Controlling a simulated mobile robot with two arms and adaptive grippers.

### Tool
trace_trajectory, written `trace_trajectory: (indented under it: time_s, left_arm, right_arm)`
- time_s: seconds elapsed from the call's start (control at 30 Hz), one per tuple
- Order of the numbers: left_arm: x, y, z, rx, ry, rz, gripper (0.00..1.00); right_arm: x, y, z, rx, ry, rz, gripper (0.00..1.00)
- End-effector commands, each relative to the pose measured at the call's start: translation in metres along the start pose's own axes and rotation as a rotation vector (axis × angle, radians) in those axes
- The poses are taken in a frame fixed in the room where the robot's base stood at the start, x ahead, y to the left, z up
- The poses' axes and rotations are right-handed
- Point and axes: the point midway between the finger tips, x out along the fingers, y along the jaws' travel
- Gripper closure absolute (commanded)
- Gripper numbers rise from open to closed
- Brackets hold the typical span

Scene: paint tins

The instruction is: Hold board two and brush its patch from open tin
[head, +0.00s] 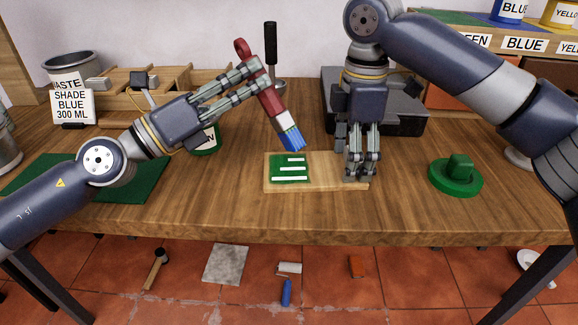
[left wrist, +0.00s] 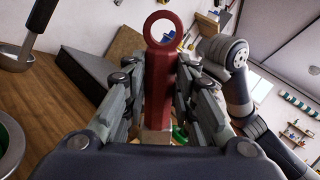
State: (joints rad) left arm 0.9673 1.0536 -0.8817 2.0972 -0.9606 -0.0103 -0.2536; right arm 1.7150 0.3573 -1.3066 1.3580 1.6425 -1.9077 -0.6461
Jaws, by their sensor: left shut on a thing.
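A pale wooden board (head: 318,184) lies on the table in front of me, with a green patch (head: 280,175) crossed by white bars on its left part. My left gripper (head: 256,72) is shut on the red handle of a brush (head: 271,100). The brush tilts down right, its blue bristles (head: 291,139) just above the patch's upper edge; contact cannot be told. Its ringed handle shows in the left wrist view (left wrist: 161,75). My right gripper (head: 358,172) points down at the board's right part; its finger gap is unclear. A green tin (head: 205,139) is partly hidden behind my left arm.
A green lid with a knob (head: 456,177) lies at the right. A waste bucket (head: 72,68) and a shade sign (head: 72,106) stand at the left. A dark green mat (head: 135,182) lies under my left arm. A black case (head: 400,105) stands behind my right gripper.

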Motion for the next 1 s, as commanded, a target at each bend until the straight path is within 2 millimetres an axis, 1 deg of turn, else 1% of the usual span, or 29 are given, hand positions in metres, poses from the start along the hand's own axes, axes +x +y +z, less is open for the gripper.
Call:
trace_trajectory:
  time_s: [0.07, 0.17, 0.27, 0.4, 0.6, 0.8, 1.0]
  left_arm:
    - [0.0, 0.0, 0.0, 0.0, 0.0, 0.0, 0.98]
    - [0.0, 0.0, 0.0, 0.0, 0.0, 0.0, 0.98]
    - [0.0, 0.0, 0.001, 0.0, -0.001, 0.0, 0.98]
    - [0.0, 0.0, 0.001, 0.0, -0.001, 0.0, 0.98]
    - [0.0, 0.0, 0.001, 0.0, -0.001, 0.0, 0.98]
    - [0.0, 0.0, 0.001, 0.0, -0.001, 0.0, 0.98]
    - [0.0, 0.0, 0.001, 0.0, -0.001, 0.0, 0.98]
  right_arm:
    - [-0.004, 0.0, 0.0, 0.001, 0.0, 0.001, 0.27]
    - [-0.017, 0.001, -0.001, 0.001, 0.001, 0.004, 0.27]
    - [-0.037, 0.0, -0.001, 0.0, 0.002, 0.004, 0.27]
    - [-0.069, 0.0, -0.001, 0.002, -0.002, 0.004, 0.27]
    - [-0.101, 0.0, 0.0, 0.001, -0.003, 0.003, 0.27]
    - [-0.117, 0.0, -0.001, -0.001, -0.001, 0.001, 0.27]
    - [-0.119, 0.0, -0.001, -0.001, 0.0, 0.0, 0.27]
